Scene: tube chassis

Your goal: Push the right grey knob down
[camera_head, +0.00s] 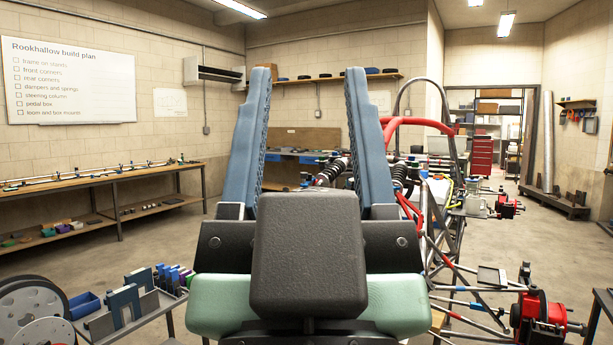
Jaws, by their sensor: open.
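My gripper (308,78) fills the middle of the head view. Its two long blue fingers point up and away, wide apart, with nothing between them. A black block and a pale green body sit at its base. The tube chassis (466,262) stands behind and to the right of the gripper, with red and dark tubes and coil springs. I cannot make out any grey knob on it. The gripper hides part of the chassis and the room behind it.
A long workbench (95,181) runs along the left wall. A small trolley (148,308) with blue parts and several discs (35,310) stand at the lower left. A red hub (538,309) sticks out at the lower right. Open floor (555,235) lies right of the chassis.

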